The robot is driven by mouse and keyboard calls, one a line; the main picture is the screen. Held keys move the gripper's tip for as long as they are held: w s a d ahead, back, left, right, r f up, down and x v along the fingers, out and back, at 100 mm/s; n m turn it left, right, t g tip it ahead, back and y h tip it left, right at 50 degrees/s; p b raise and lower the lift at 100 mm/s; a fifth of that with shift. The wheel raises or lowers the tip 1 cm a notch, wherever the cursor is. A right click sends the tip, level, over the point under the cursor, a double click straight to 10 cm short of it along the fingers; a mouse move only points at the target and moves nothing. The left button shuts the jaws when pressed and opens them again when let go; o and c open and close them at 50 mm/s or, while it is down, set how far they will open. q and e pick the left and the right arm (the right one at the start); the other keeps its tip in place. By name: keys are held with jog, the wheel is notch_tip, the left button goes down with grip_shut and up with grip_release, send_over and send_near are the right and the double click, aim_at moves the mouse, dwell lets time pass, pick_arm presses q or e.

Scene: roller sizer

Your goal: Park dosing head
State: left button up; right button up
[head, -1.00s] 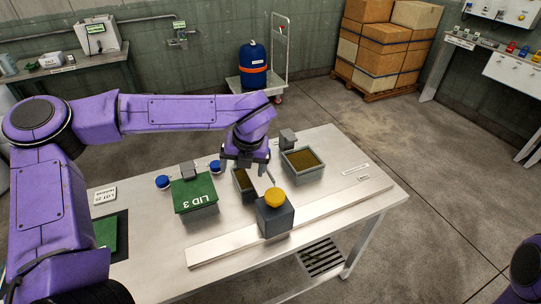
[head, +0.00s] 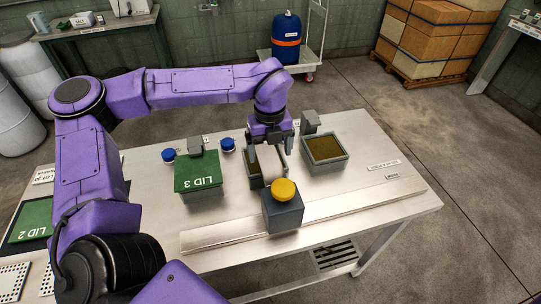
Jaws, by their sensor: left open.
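The dosing head appears to be the grey block with a yellow knob (head: 283,190), standing on a long pale rail (head: 345,206) along the table's front. My left gripper (head: 271,154) points down behind the block, over the middle bin, with its fingers apart and nothing visible between them. The gripper looks clear of the knob. The middle bin (head: 255,182) is partly hidden by the gripper and block. A right bin (head: 325,167) with brown contents stands open. A green lid marked LID 3 (head: 197,170) covers the left bin. My right gripper is out of view.
Two small blue-capped items (head: 168,155) flank a grey post behind LID 3. Another green lid (head: 32,220) lies at the left. Small labels (head: 392,177) sit near the rail's right end.

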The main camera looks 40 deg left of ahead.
aim_at(270, 162)
pick_arm(q)
notch_tip(270, 162, down, 4)
jog(key=shift+r, duration=0.25)
jog(key=c, duration=1.5)
